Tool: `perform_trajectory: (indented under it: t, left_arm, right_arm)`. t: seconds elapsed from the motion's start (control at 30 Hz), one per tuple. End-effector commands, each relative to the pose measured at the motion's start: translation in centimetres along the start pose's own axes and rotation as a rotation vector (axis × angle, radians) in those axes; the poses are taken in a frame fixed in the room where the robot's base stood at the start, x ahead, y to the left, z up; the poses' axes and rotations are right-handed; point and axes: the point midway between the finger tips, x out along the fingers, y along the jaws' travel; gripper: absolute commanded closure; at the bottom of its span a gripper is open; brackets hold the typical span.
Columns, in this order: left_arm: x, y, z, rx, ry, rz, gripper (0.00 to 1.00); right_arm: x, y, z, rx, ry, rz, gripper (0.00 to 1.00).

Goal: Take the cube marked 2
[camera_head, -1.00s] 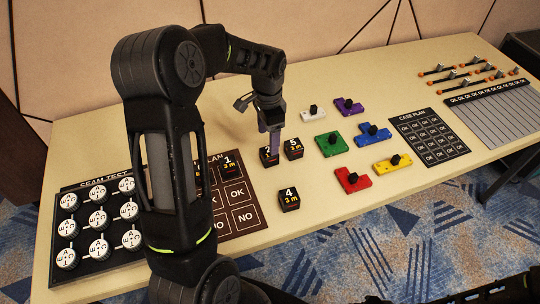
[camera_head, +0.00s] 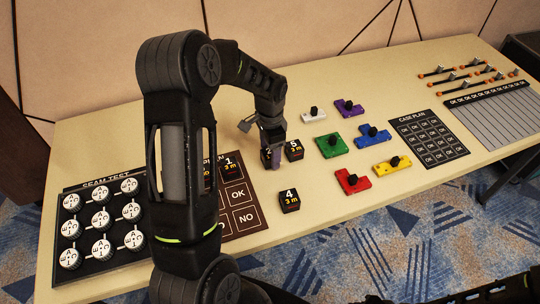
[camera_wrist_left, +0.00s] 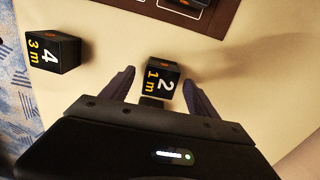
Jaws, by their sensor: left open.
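The black cube marked 2 (camera_wrist_left: 161,79), with "1 m" in yellow, stands on the table. In the left wrist view it sits between the two spread fingers of my left gripper (camera_wrist_left: 157,95), with a gap on each side. In the head view my left gripper (camera_head: 273,155) is over this cube (camera_head: 266,158) and hides most of it. My left gripper is open and holds nothing.
The cube marked 5 (camera_head: 294,150) stands close to the right of my left gripper. The cube marked 4 (camera_head: 289,200) stands nearer the front edge, and the cube marked 1 (camera_head: 229,167) is on the dark OK/NO board (camera_head: 243,199). Coloured blocks (camera_head: 333,145) lie farther right.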

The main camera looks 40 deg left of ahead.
Motion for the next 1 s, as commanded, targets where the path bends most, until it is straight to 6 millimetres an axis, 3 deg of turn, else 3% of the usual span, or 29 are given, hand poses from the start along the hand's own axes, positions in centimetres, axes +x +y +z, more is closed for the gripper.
perform_trajectory:
  t: [0.2, 0.77, 1.0]
  left_arm:
    - [2.0, 0.0, 0.0, 0.000, -0.001, 0.000, 0.31]
    - [2.0, -0.1, 0.0, 0.000, 0.001, -0.001, 0.31]
    - [2.0, -0.1, 0.0, 0.000, 0.001, -0.001, 0.50]
  right_arm:
    - [-0.3, -0.1, 0.0, 0.000, 0.000, 0.000, 0.64]
    - [-0.3, -0.1, 0.0, 0.000, 0.000, 0.000, 0.64]
    - [-0.3, -0.1, 0.0, 0.000, 0.000, 0.000, 0.64]
